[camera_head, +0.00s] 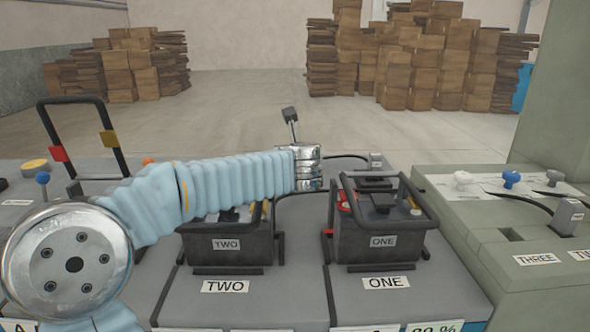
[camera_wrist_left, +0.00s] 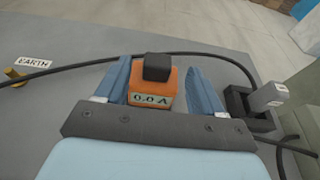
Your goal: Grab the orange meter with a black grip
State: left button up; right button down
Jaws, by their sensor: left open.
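The orange meter (camera_wrist_left: 153,86) stands in the middle of the left wrist view, its face reading 0.0 A. Its black grip (camera_wrist_left: 159,67) is a block on top. My left gripper (camera_wrist_left: 157,74) is open, with one blue finger on each side of the meter and a gap visible to each side. In the head view my left arm reaches from the left to the middle, ending in a shiny wrist. The meter cannot be made out there, and the fingers are hidden. My right gripper is in neither view.
Battery TWO (camera_head: 227,243) and battery ONE (camera_head: 382,240) stand in front. A black cable (camera_wrist_left: 70,68) passes behind the meter to a grey connector (camera_wrist_left: 268,96) in a black holder. An EARTH label (camera_wrist_left: 33,62) lies left. A green-grey cabinet (camera_head: 500,250) stands right.

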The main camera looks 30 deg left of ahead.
pick_arm(q)
jog(key=x, duration=0.4)
jog(key=shift+w+a+p, duration=0.1)
jog(key=shift+a+p, duration=0.15)
jog(key=shift+p, duration=0.1)
grip_shut()
